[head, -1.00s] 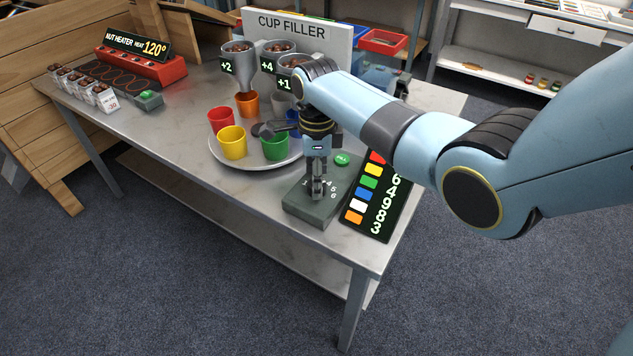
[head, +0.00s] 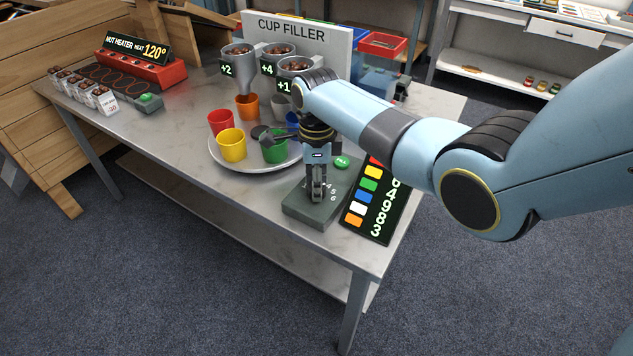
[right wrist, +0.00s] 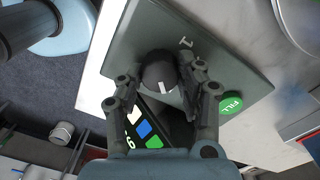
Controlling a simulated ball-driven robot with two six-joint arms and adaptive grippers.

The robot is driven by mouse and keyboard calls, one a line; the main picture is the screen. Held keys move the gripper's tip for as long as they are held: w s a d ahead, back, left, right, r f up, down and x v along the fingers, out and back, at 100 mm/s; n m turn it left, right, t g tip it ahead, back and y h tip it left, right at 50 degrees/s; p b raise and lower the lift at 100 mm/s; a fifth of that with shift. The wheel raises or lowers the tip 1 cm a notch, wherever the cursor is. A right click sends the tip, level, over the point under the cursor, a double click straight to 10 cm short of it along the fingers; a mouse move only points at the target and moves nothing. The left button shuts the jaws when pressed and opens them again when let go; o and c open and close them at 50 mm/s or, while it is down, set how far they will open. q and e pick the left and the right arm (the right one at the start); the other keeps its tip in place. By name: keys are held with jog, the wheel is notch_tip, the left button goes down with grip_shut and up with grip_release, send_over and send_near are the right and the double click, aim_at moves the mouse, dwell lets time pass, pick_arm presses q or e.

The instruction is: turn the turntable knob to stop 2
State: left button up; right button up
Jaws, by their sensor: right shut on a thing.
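The turntable knob is a dark round knob (right wrist: 158,75) with a white pointer line, on a grey control box (head: 301,208). My right gripper (head: 318,200) points straight down over the box. In the right wrist view its fingers (right wrist: 165,88) are closed on both sides of the knob. The digit 1 shows on the box near the knob; in the head view several digits show right of the gripper. Which stop the pointer meets I cannot tell. The white turntable (head: 262,166) carries coloured cups, with yellow (head: 232,145) and green (head: 273,147) at the front. My left gripper is not in view.
A green FILL button (head: 342,162) sits at the box's back corner. A colour chart (head: 372,203) lies right of the box. Hoppers (head: 238,62) stand behind the turntable. The table front (head: 240,205) is clear.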

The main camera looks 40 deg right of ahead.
jog(key=n+p, duration=0.2)
jog(key=n, duration=0.1)
jog(key=shift+r, duration=0.15)
jog(key=n+p, duration=0.2)
jog(key=n, duration=0.2)
jog(key=shift+n, duration=0.3)
jog(key=n+p, duration=0.2)
jog(key=n, duration=0.8)
jog(key=shift+p, duration=0.35)
jog(key=o, duration=1.2)
jog(key=shift+c, duration=0.2)
